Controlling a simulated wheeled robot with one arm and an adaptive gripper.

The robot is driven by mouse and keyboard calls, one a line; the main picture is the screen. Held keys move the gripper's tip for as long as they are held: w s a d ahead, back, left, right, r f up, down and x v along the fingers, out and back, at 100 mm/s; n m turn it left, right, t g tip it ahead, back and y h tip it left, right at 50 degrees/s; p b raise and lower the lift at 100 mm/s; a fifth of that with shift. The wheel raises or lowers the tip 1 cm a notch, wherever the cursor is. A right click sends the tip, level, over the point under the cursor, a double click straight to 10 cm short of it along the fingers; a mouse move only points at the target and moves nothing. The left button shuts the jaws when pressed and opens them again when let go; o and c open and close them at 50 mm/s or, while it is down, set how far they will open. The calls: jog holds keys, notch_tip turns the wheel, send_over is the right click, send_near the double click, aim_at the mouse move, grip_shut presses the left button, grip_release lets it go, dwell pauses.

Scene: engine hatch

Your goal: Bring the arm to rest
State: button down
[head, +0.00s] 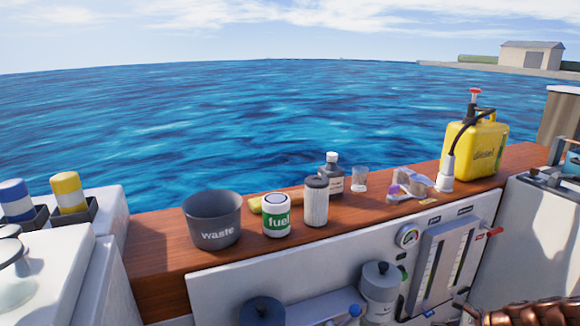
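My gripper and arm do not show in the head view, so how they are placed and whether the gripper holds anything cannot be seen. On the wooden ledge (160,262) stand a dark grey waste bucket (212,219), a white and green fuel can (276,214), a pale cylindrical filter (316,201) and a dark bottle with a white cap (331,176). A small clear cup (360,178) and a crumpled packet (408,185) are farther right. A yellow diesel jug (476,146) with a black hose stands near the right end.
Below the ledge, a white panel carries a round gauge (407,236), a sight-glass unit (444,262) and a grey canister (380,284). A brown braided piece (530,313) lies at bottom right. Open water lies beyond the ledge.

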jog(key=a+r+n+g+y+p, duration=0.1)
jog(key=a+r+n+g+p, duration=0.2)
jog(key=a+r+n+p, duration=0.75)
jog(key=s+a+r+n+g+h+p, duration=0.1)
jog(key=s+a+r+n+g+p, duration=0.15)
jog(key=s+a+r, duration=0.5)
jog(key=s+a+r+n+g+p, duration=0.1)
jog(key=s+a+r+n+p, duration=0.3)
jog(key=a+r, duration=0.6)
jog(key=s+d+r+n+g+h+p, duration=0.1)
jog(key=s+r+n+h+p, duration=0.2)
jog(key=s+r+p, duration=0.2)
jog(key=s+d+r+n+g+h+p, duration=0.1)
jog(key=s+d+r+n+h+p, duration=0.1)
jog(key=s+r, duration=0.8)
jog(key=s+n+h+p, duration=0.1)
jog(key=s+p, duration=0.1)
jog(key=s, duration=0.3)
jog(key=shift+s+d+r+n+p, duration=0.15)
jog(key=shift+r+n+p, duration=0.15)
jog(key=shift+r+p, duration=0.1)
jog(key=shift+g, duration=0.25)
